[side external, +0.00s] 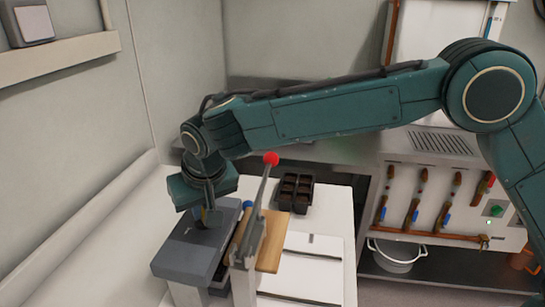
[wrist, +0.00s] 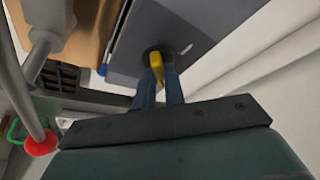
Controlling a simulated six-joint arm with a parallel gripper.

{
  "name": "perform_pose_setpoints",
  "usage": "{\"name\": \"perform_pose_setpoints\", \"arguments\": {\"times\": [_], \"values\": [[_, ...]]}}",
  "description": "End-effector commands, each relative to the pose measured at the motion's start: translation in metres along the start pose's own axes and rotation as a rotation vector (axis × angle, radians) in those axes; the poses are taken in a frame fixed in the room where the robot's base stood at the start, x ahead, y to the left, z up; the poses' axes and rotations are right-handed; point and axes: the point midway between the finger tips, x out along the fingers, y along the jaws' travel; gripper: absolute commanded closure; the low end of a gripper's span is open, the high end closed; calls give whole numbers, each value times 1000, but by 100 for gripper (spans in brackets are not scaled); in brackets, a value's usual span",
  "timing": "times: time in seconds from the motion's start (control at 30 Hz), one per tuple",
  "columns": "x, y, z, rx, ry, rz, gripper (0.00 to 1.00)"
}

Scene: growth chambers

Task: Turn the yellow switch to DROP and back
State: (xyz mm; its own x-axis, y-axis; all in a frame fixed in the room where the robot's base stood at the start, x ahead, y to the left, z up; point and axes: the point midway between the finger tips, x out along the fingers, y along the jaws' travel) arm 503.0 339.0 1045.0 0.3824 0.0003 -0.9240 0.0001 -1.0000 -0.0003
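The yellow switch (wrist: 157,66) is a small lever on a dark round base, set in the top of a grey box (wrist: 185,28). In the side view the grey box (side external: 190,250) stands at the left end of the white bench, under my gripper (side external: 207,216). In the wrist view my gripper (wrist: 160,82) points at the box, with one blue finger on each side of the yellow switch. The fingers look closed on it. Any DROP marking is not readable. In the side view the fingers and wrist mostly hide the switch.
A lever with a red ball (side external: 271,158) rises close to the right of my gripper; the ball also shows in the wrist view (wrist: 40,144). A wall stands to the left.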

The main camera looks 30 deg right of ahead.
Motion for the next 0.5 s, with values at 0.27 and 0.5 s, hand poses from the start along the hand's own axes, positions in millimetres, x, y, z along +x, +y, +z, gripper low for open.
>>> {"name": "perform_pose_setpoints", "arguments": {"times": [0.27,0.5], "values": [[0,0,0,-19,0,-8,100],[0,2,0,-104,0,-43,100]]}}
